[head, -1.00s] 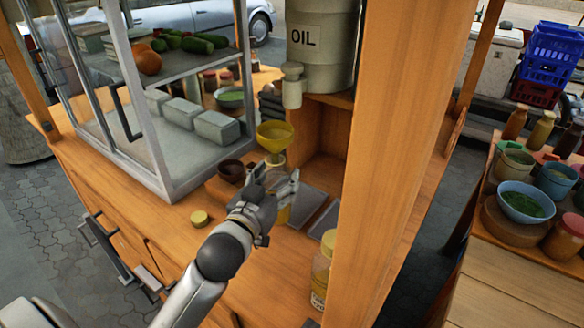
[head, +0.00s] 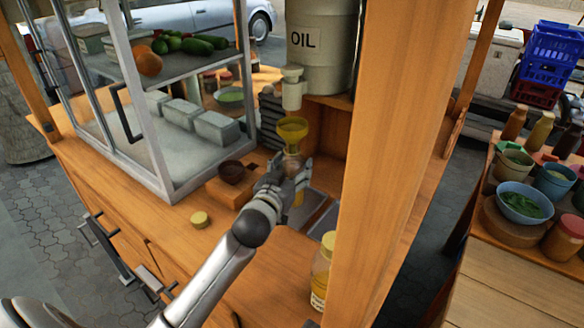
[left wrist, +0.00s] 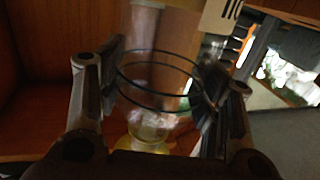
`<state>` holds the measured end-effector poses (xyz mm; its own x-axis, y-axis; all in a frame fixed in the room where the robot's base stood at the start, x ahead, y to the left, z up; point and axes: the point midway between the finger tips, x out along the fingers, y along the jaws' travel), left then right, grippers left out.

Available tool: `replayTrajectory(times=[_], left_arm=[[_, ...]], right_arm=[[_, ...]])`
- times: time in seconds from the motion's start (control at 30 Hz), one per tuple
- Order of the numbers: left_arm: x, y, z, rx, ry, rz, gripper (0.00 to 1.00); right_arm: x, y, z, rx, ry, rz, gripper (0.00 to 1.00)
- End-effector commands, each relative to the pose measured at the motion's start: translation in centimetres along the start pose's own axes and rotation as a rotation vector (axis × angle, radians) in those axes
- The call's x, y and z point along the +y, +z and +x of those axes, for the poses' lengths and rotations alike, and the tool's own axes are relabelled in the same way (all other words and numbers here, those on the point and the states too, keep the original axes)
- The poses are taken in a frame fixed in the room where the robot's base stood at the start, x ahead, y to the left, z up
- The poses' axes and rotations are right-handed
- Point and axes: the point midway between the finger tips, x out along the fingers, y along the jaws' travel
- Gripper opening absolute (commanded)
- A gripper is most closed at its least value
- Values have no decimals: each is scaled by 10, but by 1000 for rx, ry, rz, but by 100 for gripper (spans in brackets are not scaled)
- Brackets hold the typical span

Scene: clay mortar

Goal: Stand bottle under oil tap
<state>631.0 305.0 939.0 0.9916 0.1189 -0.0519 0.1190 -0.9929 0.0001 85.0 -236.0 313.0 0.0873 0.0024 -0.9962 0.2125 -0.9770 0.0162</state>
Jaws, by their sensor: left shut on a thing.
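My left gripper (head: 290,180) is shut on a clear bottle (head: 297,196) and hides most of it. A yellow funnel (head: 292,130) sits in the top of the bottle. The grey oil tank's tap (head: 293,90) hangs above the funnel, with a small gap between them. In the left wrist view the gripper (left wrist: 160,85) has a finger on each side of the blurred, see-through bottle (left wrist: 155,100). The bottle's base is hidden in the head view. My right gripper is not in view.
A glass display case (head: 170,120) stands to the left. A brown bowl (head: 232,172) and a yellow lid (head: 200,219) are on the counter. Another bottle (head: 320,275) stands by the wooden post (head: 385,150). Metal trays (head: 322,218) lie right of the gripper.

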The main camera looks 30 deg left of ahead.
Motion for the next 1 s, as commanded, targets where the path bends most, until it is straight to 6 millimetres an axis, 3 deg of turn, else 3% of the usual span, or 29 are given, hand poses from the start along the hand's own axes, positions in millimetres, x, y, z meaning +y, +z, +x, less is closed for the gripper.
replayTrajectory(times=[0.27, 0.3, 0.43, 0.83, 1.0], left_arm=[[0, 2, 0, 2, 0, -1, 24], [0, 3, 0, -1, -1, -1, 65], [0, 3, 0, -1, -1, -1, 82], [0, -3, 0, 1, 0, 1, 82], [0, 1, -20, -2, 0, -2, 82]], right_arm=[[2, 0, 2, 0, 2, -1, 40], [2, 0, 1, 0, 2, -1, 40], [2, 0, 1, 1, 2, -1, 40], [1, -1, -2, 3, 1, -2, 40], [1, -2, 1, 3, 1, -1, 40]])
